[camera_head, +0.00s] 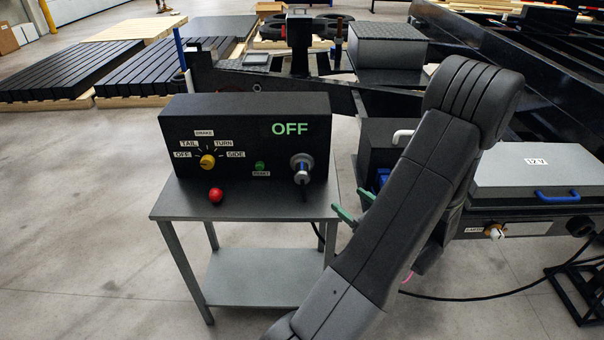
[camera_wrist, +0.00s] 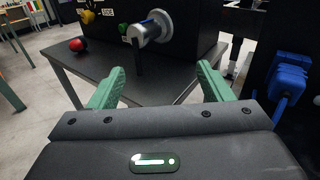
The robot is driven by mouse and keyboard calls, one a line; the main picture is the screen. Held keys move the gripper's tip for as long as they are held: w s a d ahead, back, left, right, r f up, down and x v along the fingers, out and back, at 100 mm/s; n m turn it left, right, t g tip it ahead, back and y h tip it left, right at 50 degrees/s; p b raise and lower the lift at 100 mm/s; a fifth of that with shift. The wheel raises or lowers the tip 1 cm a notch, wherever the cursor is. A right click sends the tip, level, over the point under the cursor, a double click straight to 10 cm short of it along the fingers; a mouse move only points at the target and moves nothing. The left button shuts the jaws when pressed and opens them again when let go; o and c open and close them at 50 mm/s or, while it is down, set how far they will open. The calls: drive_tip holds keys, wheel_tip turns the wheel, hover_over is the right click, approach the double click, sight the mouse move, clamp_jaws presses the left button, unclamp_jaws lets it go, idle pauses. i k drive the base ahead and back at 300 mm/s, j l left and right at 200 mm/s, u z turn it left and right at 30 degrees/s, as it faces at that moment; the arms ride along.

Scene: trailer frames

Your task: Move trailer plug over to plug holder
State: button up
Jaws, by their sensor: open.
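A silver-grey cylindrical plug (camera_head: 302,174) with a blue ring sits in the front right of a black control box (camera_head: 245,112). It also shows in the wrist view (camera_wrist: 146,32), with a dark stem below it. My gripper (camera_head: 348,200) has green fingers and is open and empty, right of the table's edge. In the wrist view its fingertips (camera_wrist: 160,68) are spread in front of and below the plug, not touching it. A blue fitting (camera_wrist: 290,82) is on the dark equipment at right; I cannot tell whether it is the plug holder.
The box stands on a grey table (camera_head: 240,207) with a red ball (camera_head: 216,195) on its top. The box has a yellow knob (camera_head: 207,161) and a green button (camera_head: 260,166). The black trailer frame (camera_head: 545,75) and a grey-lidded case (camera_head: 540,165) are at right.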

sight(301, 165)
drive_tip(key=i+j+z, duration=0.15)
drive_tip(key=j+z, duration=0.2)
drive_tip(key=j, duration=0.35)
drive_tip(key=i+j+z, duration=0.1)
drive_tip(key=j+z, duration=0.3)
drive_tip(key=j, duration=0.25)
drive_tip(key=j+z, duration=0.35)
drive_tip(key=j, duration=0.35)
